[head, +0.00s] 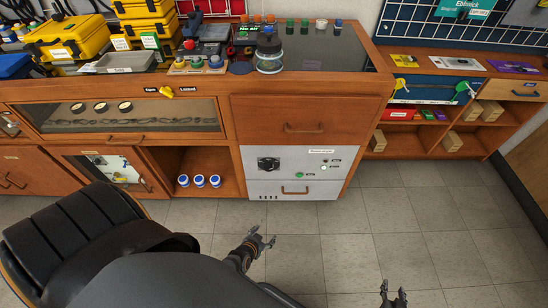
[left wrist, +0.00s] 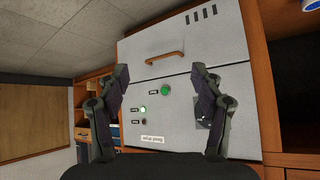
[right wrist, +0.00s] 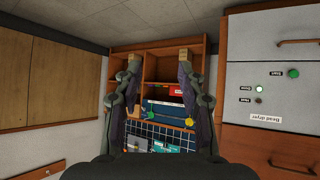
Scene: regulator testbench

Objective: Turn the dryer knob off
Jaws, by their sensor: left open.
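The bead dryer (head: 290,186) is a light grey panel in the bench front, below a wooden drawer. Its black knob (head: 268,164) sits at the panel's left side; in the left wrist view the dark knob (left wrist: 203,122) is partly hidden behind a finger. A green button (head: 299,174) and a small lit indicator (head: 324,168) are to its right. My left gripper (head: 265,240) is open and empty, in front of and below the panel, apart from the knob. My right gripper (head: 394,291) is open and empty, farther right over the floor.
Below the panel is a drawer handle (head: 295,190). An open shelf with several white-and-blue jars (head: 199,181) is to the left. A black office chair (head: 75,235) stands at lower left. The tiled floor (head: 390,220) at right is clear.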

